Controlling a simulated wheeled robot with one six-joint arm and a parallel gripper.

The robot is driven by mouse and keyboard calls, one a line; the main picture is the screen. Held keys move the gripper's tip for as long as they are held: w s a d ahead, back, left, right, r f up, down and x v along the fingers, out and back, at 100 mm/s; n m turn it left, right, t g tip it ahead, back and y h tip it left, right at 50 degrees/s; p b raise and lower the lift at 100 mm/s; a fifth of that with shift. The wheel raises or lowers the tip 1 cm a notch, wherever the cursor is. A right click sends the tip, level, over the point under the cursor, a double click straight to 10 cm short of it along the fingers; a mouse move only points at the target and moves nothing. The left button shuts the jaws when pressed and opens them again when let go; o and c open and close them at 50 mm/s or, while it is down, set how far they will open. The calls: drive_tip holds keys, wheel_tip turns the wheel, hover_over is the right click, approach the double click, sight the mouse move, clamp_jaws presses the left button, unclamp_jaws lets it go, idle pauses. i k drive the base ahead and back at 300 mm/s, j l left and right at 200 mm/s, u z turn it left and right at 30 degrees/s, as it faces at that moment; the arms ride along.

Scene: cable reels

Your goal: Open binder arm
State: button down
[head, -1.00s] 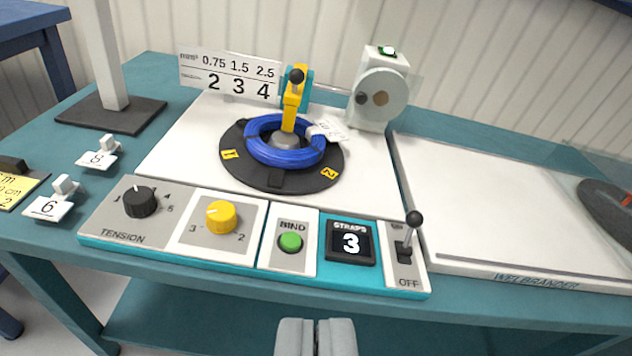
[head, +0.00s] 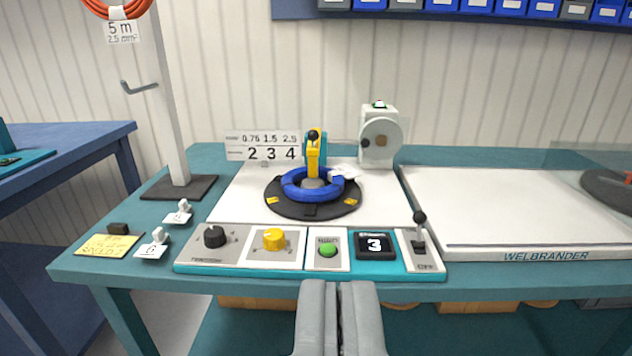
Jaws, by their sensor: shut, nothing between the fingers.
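The binder arm (head: 313,158) is yellow with a black ball knob on top and a teal mount behind it. It stands over the middle of a blue cable coil (head: 297,188), reaching down to the grey hub. The coil lies on a black round turntable (head: 331,209) with yellow markers. A white tag is on the coil's right side. My gripper (head: 338,285) is shut and empty at the bottom middle, in front of the control panel, apart from the binder.
The control panel has a black tension knob (head: 215,237), a yellow knob (head: 274,239), a green bind button (head: 327,250), a display reading 3 (head: 375,245) and a toggle lever (head: 419,232). A post (head: 172,100) stands left. The white plate (head: 500,210) on the right is largely clear.

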sight(313, 151)
drive_tip(key=i+l, duration=0.25)
drive_tip(key=i, duration=0.2)
drive_tip(key=i+l, duration=0.3)
drive_tip(key=i, duration=0.15)
